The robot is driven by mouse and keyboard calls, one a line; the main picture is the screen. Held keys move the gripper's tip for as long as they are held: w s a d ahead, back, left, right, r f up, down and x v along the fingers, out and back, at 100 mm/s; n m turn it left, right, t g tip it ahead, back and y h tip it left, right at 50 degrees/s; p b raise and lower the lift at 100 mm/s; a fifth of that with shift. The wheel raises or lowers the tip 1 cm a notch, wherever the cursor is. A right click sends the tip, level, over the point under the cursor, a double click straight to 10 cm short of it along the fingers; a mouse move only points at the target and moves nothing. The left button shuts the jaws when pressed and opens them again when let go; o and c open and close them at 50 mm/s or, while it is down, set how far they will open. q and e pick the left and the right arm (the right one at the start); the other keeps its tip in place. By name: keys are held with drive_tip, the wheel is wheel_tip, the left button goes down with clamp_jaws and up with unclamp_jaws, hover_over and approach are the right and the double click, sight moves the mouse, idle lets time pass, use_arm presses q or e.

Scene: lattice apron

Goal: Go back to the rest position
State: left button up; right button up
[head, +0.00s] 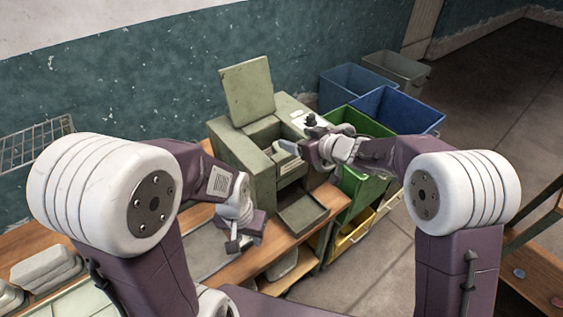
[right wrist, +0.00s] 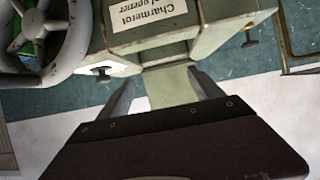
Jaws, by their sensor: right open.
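My right gripper (head: 288,148) is at the front of a grey-green box machine (head: 232,152). In the right wrist view its two fingers (right wrist: 165,92) are spread apart, with a green panel of the machine showing between them and nothing held. I cannot tell whether the fingers touch the machine. My left gripper (head: 234,240) hangs low over the wooden bench (head: 262,262), left of the machine's lowered front flap (head: 303,213). Its fingers are too small and angled to tell whether they are open. The machine's square lid (head: 247,90) stands upright.
A green bin (head: 368,190), a blue bin (head: 405,112) and a yellow bin (head: 352,238) stand close to the machine's right. A handwheel (right wrist: 75,45) and a label (right wrist: 150,20) show on the machine. Grey stacked items (head: 45,268) lie on the left. Open floor is at right.

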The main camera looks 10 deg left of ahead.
drive_tip(key=shift+s+d+r, duration=0.1)
drive_tip(key=shift+s+d, duration=0.05)
drive_tip(key=shift+d, duration=0.05)
idle(0.4)
